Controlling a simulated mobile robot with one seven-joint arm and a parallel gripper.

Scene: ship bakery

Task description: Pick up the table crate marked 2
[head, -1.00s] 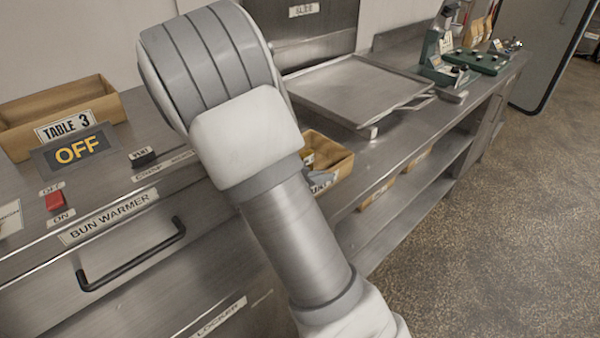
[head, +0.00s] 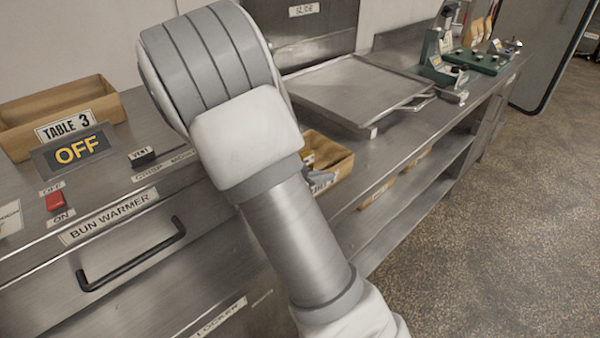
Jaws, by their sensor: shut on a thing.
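A tan cardboard crate (head: 338,162) is on the steel counter just right of my arm's grey forearm. The arm hides its left part. The rest of the gripper is hidden behind the arm. I cannot tell whether the crate is clear of the counter.
A crate marked TABLE 3 (head: 60,113) stands at left, behind the OFF sign (head: 77,149). A steel tray (head: 355,88) lies right of my arm. Green equipment (head: 480,62) stands farther right. Open floor (head: 490,220) lies at right.

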